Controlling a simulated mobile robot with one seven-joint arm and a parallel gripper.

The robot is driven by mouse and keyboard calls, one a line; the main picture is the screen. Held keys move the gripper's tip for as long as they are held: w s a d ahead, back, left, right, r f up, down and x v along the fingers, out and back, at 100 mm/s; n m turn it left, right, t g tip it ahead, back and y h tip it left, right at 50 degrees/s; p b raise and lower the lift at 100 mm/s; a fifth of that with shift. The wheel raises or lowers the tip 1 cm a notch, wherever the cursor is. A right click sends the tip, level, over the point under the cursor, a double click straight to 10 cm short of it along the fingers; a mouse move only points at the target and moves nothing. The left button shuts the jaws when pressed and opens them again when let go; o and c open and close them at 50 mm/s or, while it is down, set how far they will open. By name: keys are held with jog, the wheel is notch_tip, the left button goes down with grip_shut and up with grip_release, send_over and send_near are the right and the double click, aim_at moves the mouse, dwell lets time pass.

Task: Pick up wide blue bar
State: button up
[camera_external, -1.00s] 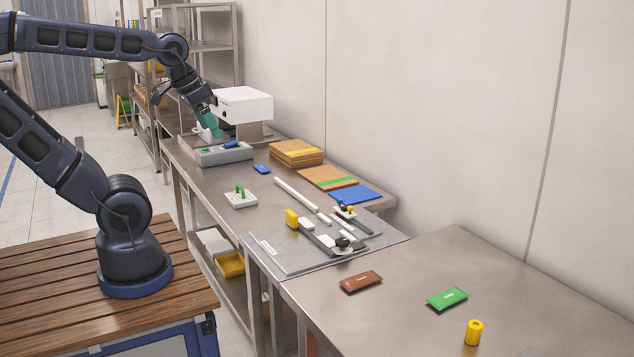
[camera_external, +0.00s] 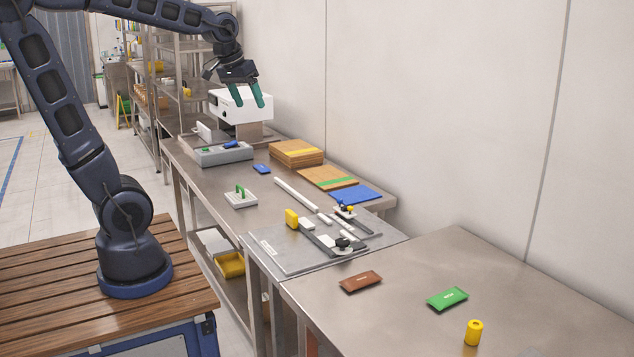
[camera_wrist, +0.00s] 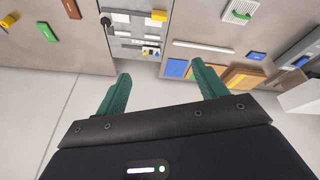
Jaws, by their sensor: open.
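A small flat blue bar (camera_external: 262,168) lies on the steel table, just right of a grey tray in the external view. My gripper (camera_external: 249,103) is open and empty, high above the table beside the white machine. Its two teal fingers stand apart in the wrist view (camera_wrist: 160,70), with nothing between them. A thin blue sheet (camera_external: 356,194) lies farther right, near the wall; it also shows in the wrist view (camera_wrist: 176,68).
A white-headed machine (camera_external: 240,104) stands behind the grey tray (camera_external: 224,156), which holds a blue piece. Brown boards (camera_external: 296,152) lie beside the wall. A white holder (camera_external: 241,199) with green parts and a grey fixture plate (camera_external: 283,262) are nearer. Brown and green packets lie in front.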

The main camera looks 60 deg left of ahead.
jog(key=w+a+f+n, duration=0.2)
jog(key=w+a+n, duration=0.2)
jog(key=w+a, duration=0.85)
jog(key=n+g+y, duration=0.4)
jog(key=n, duration=0.6)
send_over(262, 166)
jog(key=d, duration=0.6)
notch_tip(262, 166, down, 31)
jog(key=x, duration=0.7)
jog(key=a+x, duration=0.1)
jog(key=x, duration=0.2)
jog(key=shift+s+f, duration=0.15)
jog(key=shift+s, duration=0.1)
jog(key=c, duration=1.1)
